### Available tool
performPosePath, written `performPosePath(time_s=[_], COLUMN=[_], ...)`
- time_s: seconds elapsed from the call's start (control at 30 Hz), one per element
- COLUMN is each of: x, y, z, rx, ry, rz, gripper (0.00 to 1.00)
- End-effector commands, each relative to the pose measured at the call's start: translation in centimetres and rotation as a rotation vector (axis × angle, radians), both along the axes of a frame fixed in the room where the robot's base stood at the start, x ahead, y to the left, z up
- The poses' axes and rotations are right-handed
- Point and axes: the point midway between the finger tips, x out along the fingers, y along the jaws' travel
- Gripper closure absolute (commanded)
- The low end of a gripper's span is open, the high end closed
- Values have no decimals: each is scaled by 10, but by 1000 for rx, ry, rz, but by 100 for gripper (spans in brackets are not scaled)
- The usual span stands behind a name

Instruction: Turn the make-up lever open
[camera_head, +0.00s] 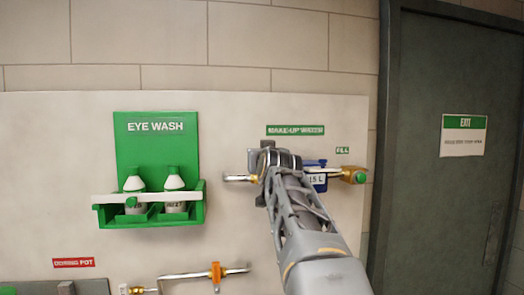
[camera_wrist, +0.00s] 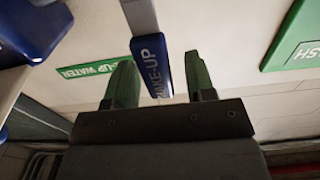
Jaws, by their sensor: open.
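The make-up lever shows in the wrist view as a blue handle (camera_wrist: 152,60) with white MAKE-UP lettering. My gripper (camera_wrist: 160,75) has two green fingertips, one on each side of the handle's end, with a visible gap on both sides. The jaws are open. In the head view my gripper (camera_head: 272,158) is at the pipe below the MAKE-UP WATER sign (camera_head: 295,130). My arm and gripper hide the lever there.
A blue unit (camera_head: 315,178) marked 15 L and a brass fitting with a green end (camera_head: 355,175) sit just right of my gripper. The green eye wash station (camera_head: 156,145) is at left. Another pipe with an orange fitting (camera_head: 215,273) runs below. A dark door (camera_head: 420,190) stands right.

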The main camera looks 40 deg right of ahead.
Motion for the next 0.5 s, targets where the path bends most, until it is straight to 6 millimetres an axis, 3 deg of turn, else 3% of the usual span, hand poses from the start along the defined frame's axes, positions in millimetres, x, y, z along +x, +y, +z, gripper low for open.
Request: performPosePath(time_s=[0.2, 0.5], x=[12, 13], y=[-6, -6], z=[0, -1], rx=[1, 1], ry=[0, 0], rz=[0, 0], gripper=[50, 50])
